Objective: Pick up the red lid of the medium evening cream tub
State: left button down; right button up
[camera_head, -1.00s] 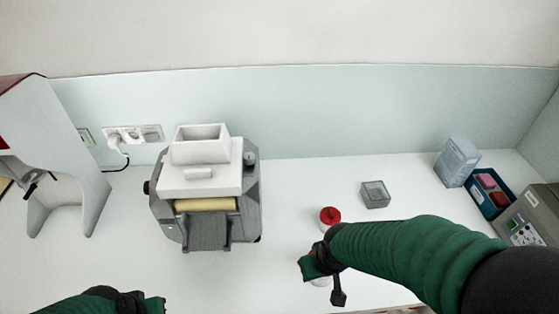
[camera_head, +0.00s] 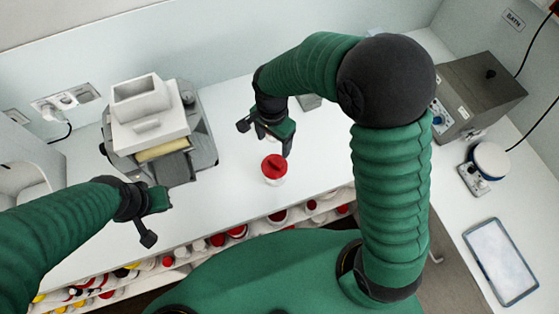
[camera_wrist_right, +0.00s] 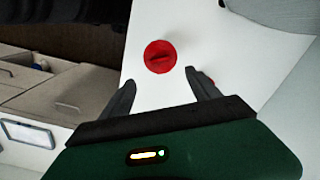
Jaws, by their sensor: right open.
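A white tub (camera_head: 274,180) with a red lid (camera_head: 274,162) stands on the white counter, near its front edge. My right gripper (camera_head: 272,138) is just behind it, open and empty, pointing down. In the right wrist view the round red lid (camera_wrist_right: 160,56) lies ahead of the open fingers (camera_wrist_right: 163,92), apart from them, with a raised grip across its top. A second small red patch (camera_wrist_right: 211,81) shows beside one finger, mostly hidden. I cannot tell the tub's size class. My left gripper (camera_head: 152,215) hangs in front of the mill; its jaws are unclear.
The grey and white mill (camera_head: 155,130) stands left of the tub. A small grey dish (camera_head: 309,101) is partly hidden behind my right arm. A grey bath unit (camera_head: 482,90), a round white device (camera_head: 489,160) and a tablet (camera_head: 502,262) are at right. Several containers fill the shelf (camera_head: 240,236) below.

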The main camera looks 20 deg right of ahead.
jog(key=p, duration=0.1)
send_over(274, 162)
notch_tip(274, 162, down, 7)
jog(key=shift+s+a+f, duration=0.1)
jog(key=shift+s+f, duration=0.05)
jog(key=shift+f, duration=0.05)
notch_tip(274, 162, down, 5)
jog(key=p, duration=0.3)
jog(key=shift+f, duration=0.25)
jog(key=c, duration=1.5)
jog(key=shift+c, duration=0.2)
